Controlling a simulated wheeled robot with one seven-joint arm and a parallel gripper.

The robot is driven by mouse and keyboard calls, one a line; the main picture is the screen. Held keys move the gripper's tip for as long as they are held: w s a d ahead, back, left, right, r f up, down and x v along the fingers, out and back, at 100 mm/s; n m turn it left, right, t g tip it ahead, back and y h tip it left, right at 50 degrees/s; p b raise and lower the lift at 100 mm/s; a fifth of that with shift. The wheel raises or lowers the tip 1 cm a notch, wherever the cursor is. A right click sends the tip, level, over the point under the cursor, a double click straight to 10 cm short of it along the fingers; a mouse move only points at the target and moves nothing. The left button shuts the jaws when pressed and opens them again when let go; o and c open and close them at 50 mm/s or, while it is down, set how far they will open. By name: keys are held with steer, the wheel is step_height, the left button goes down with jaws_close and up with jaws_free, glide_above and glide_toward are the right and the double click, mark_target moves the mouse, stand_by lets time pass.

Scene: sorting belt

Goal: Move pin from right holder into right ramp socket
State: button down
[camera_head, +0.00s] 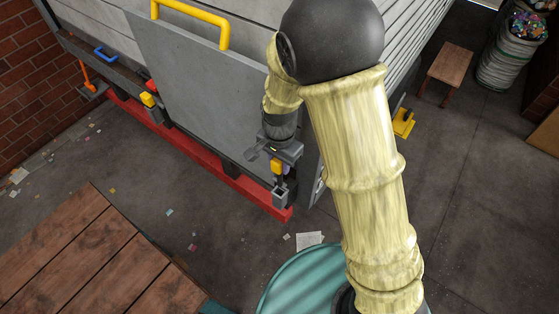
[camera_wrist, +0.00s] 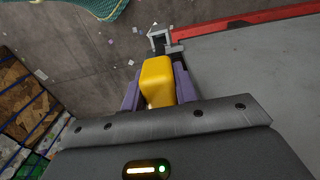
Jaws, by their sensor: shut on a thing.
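My gripper (camera_head: 279,172) is shut on a pin with a yellow block head (camera_head: 277,167), beside the right end of the grey panel. In the wrist view, the yellow head (camera_wrist: 157,82) is between the purple fingers of my gripper (camera_wrist: 158,92); the pin's lower part is hidden. A grey square socket (camera_head: 280,198) sits just below the pin at the right end of the red beam. In the wrist view, a grey bracket with a square opening (camera_wrist: 159,41) shows beyond the pin. I cannot tell whether the pin touches it.
The grey ramp panel (camera_head: 190,85) has a yellow handle (camera_head: 192,15). A red beam (camera_head: 190,150) runs below it. Another yellow block (camera_head: 147,100) sits at the panel's left side. A teal drum (camera_head: 305,280) and wooden tabletop (camera_head: 95,260) stand in front.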

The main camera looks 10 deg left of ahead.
steer(key=shift+f+b, duration=1.55)
steer(key=shift+f, duration=0.45)
steer(key=shift+a, duration=0.1)
steer(key=shift+s+p, duration=0.25)
steer(key=shift+p, duration=0.05)
steer(key=shift+w, duration=0.2)
steer(key=shift+s+f, duration=0.2)
steer(key=shift+w+f+b, duration=0.1)
steer(key=shift+f+b, duration=2.95)
steer(key=shift+f, duration=1)
steer(key=c, duration=1)
jaws_free()
steer(key=shift+r, duration=0.1)
